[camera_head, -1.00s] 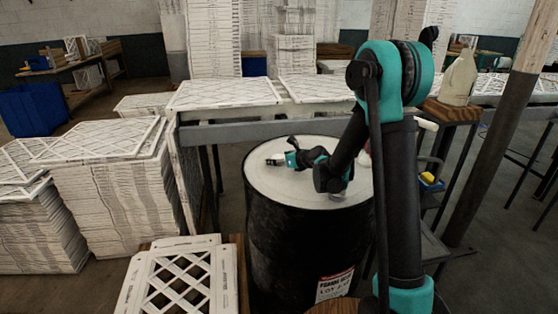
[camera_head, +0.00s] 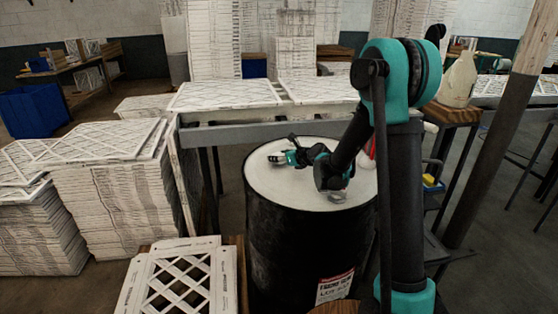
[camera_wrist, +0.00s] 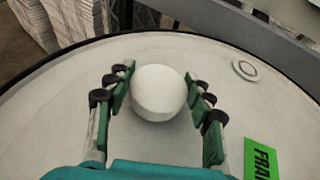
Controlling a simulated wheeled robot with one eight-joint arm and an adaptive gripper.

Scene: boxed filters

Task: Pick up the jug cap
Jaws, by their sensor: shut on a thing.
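The jug cap (camera_wrist: 159,92) is a plain white, rounded piece in the middle of the wrist view. In the head view my gripper (camera_head: 278,160) is low over the left part of the drum top, and the cap is too small there to make out clearly.
A round bung (camera_wrist: 245,69) and a green label (camera_wrist: 261,158) are on the drum top. A bench frame (camera_head: 265,131) with filters runs behind the drum. Filter stacks (camera_head: 115,205) stand left. A cream jug (camera_head: 458,80) stands on a wooden stand at right.

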